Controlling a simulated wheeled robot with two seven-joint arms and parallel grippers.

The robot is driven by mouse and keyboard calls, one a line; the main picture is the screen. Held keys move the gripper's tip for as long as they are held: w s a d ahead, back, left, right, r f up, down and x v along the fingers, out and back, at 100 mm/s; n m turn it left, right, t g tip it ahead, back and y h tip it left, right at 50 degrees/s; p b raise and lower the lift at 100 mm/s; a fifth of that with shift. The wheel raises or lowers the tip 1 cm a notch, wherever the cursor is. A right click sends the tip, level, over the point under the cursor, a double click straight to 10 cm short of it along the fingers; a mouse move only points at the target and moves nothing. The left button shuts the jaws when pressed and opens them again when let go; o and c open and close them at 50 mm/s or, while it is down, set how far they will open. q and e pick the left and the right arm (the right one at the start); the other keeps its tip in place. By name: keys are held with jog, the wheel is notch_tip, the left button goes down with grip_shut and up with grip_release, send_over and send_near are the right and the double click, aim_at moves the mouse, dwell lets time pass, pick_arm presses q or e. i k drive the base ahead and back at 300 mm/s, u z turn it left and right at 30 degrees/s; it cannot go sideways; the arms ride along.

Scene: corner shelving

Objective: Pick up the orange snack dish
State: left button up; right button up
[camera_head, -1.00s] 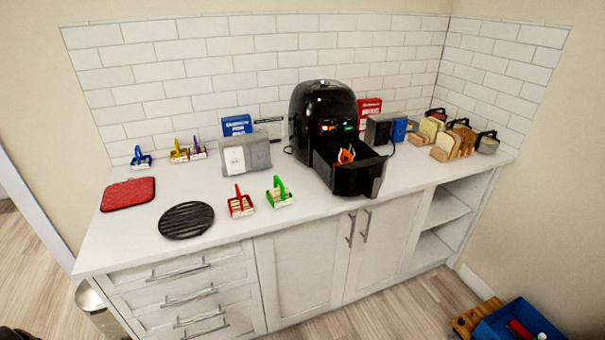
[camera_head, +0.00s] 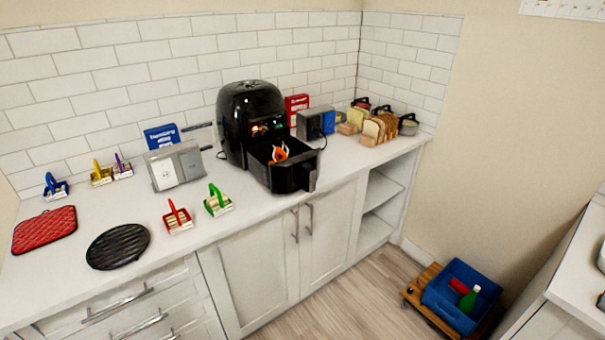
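An orange thing (camera_head: 279,153) with an upright, loop-like part shows inside the open drawer of the black air fryer (camera_head: 252,115). It looks like the orange snack dish, but the drawer walls hide its lower part. Small dishes of the same kind, with upright handles, stand on the counter: a red one (camera_head: 177,217) and a green one (camera_head: 217,200) near the front edge, and a blue one (camera_head: 55,187), a yellow one (camera_head: 101,174) and a purple one (camera_head: 122,167) further back. Neither of my grippers is in view.
The white counter (camera_head: 150,195) also bears a red mat (camera_head: 44,230), a black round trivet (camera_head: 117,246), a grey toaster-like box (camera_head: 175,166) and sliced bread (camera_head: 380,128). A blue crate (camera_head: 460,296) stands on a wooden dolly on the floor. Another counter edge is at right.

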aim_at(278, 150)
jog(key=z, duration=0.25)
jog(key=i, duration=0.25)
jog(key=z, duration=1)
jog(key=i, duration=1.35)
jog(key=u, duration=0.35)
